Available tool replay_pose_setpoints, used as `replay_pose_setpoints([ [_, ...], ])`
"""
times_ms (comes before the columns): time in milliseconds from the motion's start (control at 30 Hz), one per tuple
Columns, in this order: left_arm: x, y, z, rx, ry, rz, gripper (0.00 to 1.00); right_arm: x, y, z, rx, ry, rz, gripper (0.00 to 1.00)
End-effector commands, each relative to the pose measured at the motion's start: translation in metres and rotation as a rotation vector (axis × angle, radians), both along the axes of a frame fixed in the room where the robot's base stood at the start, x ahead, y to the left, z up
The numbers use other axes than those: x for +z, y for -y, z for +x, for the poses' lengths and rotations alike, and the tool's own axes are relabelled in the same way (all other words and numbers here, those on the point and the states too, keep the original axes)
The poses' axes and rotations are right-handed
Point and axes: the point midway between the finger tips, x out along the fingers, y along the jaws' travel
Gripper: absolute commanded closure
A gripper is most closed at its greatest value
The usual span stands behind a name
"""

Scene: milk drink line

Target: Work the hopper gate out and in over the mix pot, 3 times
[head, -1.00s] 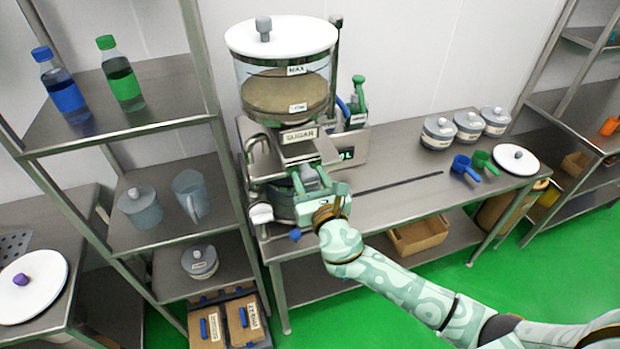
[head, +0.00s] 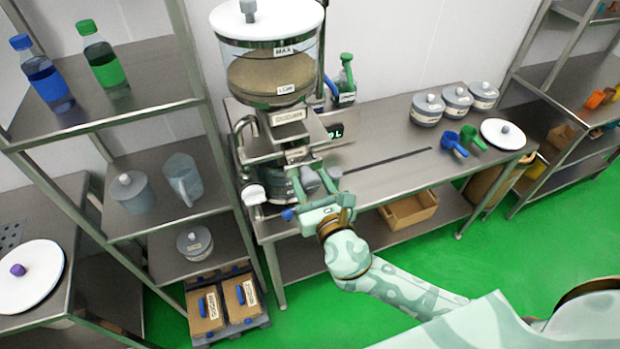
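The hopper (head: 272,72) is a clear drum with a white lid, part filled with brown powder, on a metal stand at the bench's left end. A grey mix pot (head: 272,188) stands under its outlet, partly hidden by my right gripper. My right gripper (head: 311,180) is in front of the stand below the hopper label. Its two green fingers are apart. A grey rounded part shows between and behind them; I cannot tell whether they touch it. The gate itself is not clearly visible, so I cannot tell its position. My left gripper is out of view.
The steel bench (head: 375,150) has free room right of the hopper. Grey lidded pots (head: 427,110), a blue scoop (head: 453,143), a green scoop (head: 473,138) and a white lid (head: 503,134) are at its right end. A shelf rack (head: 150,115) stands close on the left.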

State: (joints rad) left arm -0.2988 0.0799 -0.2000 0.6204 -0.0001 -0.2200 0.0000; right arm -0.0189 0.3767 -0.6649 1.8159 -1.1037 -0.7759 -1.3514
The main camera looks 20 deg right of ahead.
Motion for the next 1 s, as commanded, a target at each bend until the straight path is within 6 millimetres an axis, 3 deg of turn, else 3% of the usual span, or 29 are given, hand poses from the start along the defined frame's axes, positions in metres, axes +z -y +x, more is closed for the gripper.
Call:
replay_pose_setpoints([
  [333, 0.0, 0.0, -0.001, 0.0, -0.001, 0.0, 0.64, 0.0, 0.0, -0.001, 0.0, 0.0, 0.0, 0.39],
  [467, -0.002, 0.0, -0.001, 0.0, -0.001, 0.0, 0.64, -0.002, 0.0, -0.012, 0.0, -0.002, 0.0, 0.39],
  [1000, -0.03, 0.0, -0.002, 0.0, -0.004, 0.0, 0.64, -0.003, 0.005, -0.142, 0.001, -0.004, 0.002, 0.39],
])
